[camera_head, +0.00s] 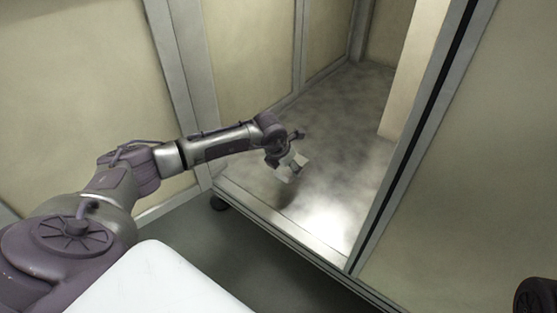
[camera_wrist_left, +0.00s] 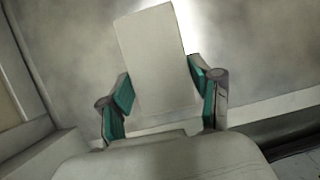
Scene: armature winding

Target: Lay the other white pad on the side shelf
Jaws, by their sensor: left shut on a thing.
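My left gripper (camera_head: 290,165) reaches in from the left over the grey side shelf (camera_head: 330,130). In the left wrist view its teal-padded fingers (camera_wrist_left: 163,98) are shut on the white pad (camera_wrist_left: 158,55), one on each side of it. The pad is a flat pale rectangle and sticks out past the fingertips. In the head view the pad (camera_head: 291,169) shows small at the gripper's tip, near the shelf's front part. I cannot tell whether the pad touches the shelf surface.
Cream panels with grey frames (camera_head: 250,60) stand behind and left of the shelf. A metal post (camera_head: 415,130) rises at its right front corner. A metal lip (camera_head: 270,215) runs along the front edge. The shelf surface around the gripper looks clear.

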